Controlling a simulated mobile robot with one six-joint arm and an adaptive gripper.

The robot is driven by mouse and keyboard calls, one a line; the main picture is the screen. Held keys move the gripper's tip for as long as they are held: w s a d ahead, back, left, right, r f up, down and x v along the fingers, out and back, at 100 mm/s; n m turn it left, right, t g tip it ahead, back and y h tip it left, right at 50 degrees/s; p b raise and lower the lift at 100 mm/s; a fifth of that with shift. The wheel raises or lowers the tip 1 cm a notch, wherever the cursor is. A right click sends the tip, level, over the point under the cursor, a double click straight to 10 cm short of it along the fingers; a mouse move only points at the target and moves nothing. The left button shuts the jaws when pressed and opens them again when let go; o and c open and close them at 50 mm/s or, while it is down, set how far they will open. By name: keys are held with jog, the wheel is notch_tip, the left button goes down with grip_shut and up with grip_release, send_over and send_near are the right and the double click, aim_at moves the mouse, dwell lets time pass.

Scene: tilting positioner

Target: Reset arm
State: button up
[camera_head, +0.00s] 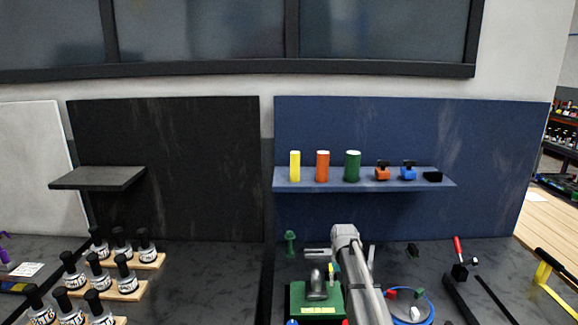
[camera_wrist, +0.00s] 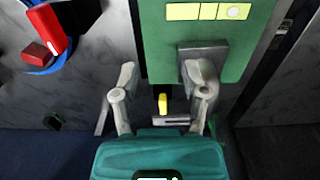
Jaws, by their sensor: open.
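A green base (camera_head: 300,297) with a yellow label stands on the dark bench in the head view, with a grey curved part on top. In the wrist view the green plate (camera_wrist: 160,50) fills the top, with a grey block (camera_wrist: 202,62) at its lower edge. My gripper (camera_wrist: 161,82) is open there, one finger each side of a small yellow piece (camera_wrist: 163,104) and a grey bar (camera_wrist: 171,121). Contact with the fingers cannot be told. In the head view my arm hides part of the base, and my fingers cannot be made out.
A blue ring (camera_head: 427,309) with red and green pieces lies right of my arm. A green post (camera_head: 290,243) stands behind the base. A shelf (camera_head: 285,187) holds several cylinders and small clamps. Racks of bottles (camera_head: 124,287) stand left. A red-handled tool (camera_head: 458,252) lies right.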

jog(key=s+f+b, duration=0.4)
jog(key=s, duration=0.9)
jog(key=s+f+b, duration=0.5)
jog(key=s, duration=0.9)
jog(key=shift+w, duration=0.1)
